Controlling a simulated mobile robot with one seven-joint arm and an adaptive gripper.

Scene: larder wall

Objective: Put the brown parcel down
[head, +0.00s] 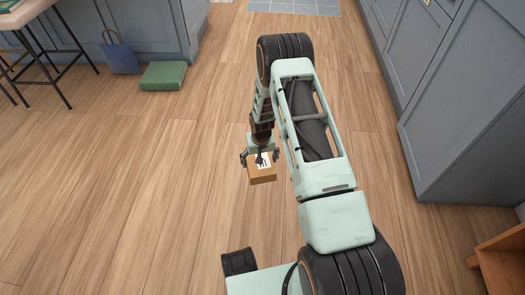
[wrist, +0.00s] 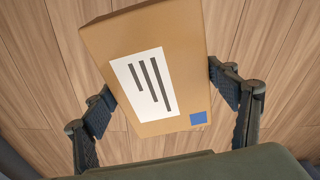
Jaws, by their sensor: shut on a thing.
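The brown parcel (head: 263,178) is a small box with a white label. In the head view it hangs below my arm, over the wooden floor. My gripper (head: 260,158) is shut on it from above. In the wrist view the parcel (wrist: 185,105) sits between the two dark fingers (wrist: 158,97), one at each side. Its top face shows a white label with dark bars and a small blue square. Its underside is hidden, and its exact height above the floor is hard to tell.
The wooden floor (head: 150,180) is clear around and left of the parcel. A green box (head: 163,76) and a blue bag (head: 118,55) stand by the far-left cabinets. A stool (head: 45,50) is at the left edge. Grey-blue cabinets (head: 460,120) and a wooden piece (head: 500,265) line the right.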

